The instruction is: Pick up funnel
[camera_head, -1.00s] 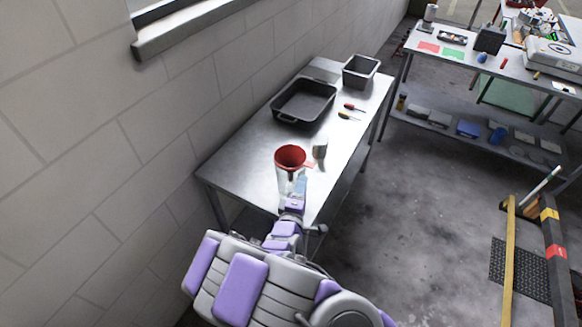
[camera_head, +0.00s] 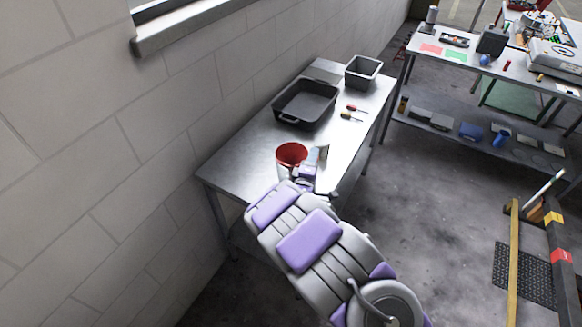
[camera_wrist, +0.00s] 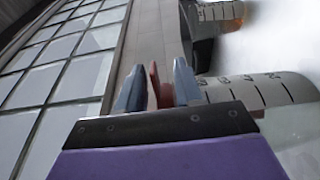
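A red funnel (camera_head: 291,153) sits near the front end of the metal table (camera_head: 235,170), its wide mouth facing up. My gripper (camera_head: 313,160) is at the funnel's right side. In the wrist view, my gripper's two blue-grey fingers (camera_wrist: 158,90) stand apart, on either side of a narrow red piece (camera_wrist: 153,84) that looks like part of the funnel. A gap seems to show beside the piece; firm contact is not visible.
A pale cup (camera_head: 323,151) stands just right of the funnel. A black tray (camera_head: 281,118), a grey bin (camera_head: 349,72) and two screwdrivers (camera_head: 352,112) lie farther back. Containers with printed scales (camera_wrist: 268,91) show in the wrist view. A wall borders the table's left.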

